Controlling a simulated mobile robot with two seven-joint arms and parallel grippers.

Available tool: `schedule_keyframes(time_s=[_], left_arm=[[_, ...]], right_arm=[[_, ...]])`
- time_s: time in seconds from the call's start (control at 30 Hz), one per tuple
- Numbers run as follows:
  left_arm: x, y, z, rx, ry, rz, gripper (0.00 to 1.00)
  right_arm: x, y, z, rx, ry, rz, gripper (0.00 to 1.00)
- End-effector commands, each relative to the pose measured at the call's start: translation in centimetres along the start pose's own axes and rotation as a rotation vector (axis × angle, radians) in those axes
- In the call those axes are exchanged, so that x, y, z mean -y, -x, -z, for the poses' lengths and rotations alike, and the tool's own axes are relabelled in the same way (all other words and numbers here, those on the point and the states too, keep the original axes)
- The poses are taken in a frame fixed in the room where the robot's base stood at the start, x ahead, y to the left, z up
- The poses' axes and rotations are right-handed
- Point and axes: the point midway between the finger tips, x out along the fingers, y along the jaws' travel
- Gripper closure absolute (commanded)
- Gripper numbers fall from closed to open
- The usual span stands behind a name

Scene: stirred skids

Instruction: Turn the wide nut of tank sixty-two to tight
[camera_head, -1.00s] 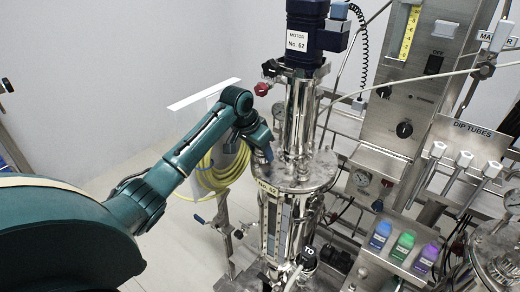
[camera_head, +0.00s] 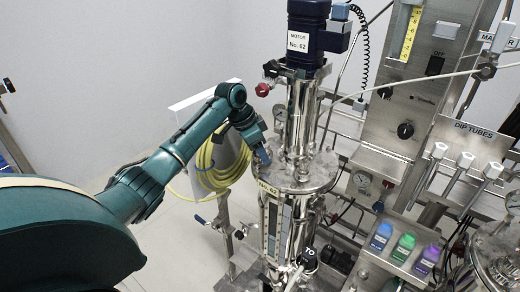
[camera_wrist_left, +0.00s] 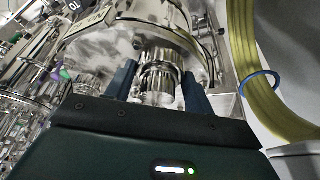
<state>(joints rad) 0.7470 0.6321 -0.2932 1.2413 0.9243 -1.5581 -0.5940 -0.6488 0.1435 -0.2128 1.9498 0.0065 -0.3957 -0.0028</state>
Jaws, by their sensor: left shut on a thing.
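Tank sixty-two is the upright steel vessel with a "No. 62" plate (camera_head: 268,188) and a round steel lid (camera_head: 310,178). A dark blue motor (camera_head: 308,40) marked No. 62 stands above it. My left gripper (camera_head: 263,154) is at the left edge of the lid. In the left wrist view the wide nut (camera_wrist_left: 160,80) is a ribbed steel piece between my two blue fingers, beside the lid. The left gripper is shut on it. In the head view the hand hides the nut. My right gripper is in neither view.
A yellow hose coil (camera_head: 222,165) hangs just behind my left wrist. A gauge (camera_head: 281,112) and a red knob (camera_head: 263,89) sit above the hand. The floor at the left is open.

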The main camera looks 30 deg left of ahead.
Motion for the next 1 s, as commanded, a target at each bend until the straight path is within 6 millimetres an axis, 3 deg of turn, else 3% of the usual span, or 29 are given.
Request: schedule_keyframes(time_s=[0.77, 0.8, 1.0], left_arm=[[0.12, 0.13, 0.12, -0.003, -0.055, -0.019, 0.70], [0.12, 0.13, 0.12, -0.003, -0.055, -0.019, 0.46], [0.09, 0.08, 0.07, -0.002, -0.054, -0.020, 0.30]], right_arm=[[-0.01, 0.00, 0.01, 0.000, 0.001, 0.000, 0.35], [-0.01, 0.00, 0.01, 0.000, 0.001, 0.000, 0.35], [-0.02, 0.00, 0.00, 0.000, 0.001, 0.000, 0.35]])
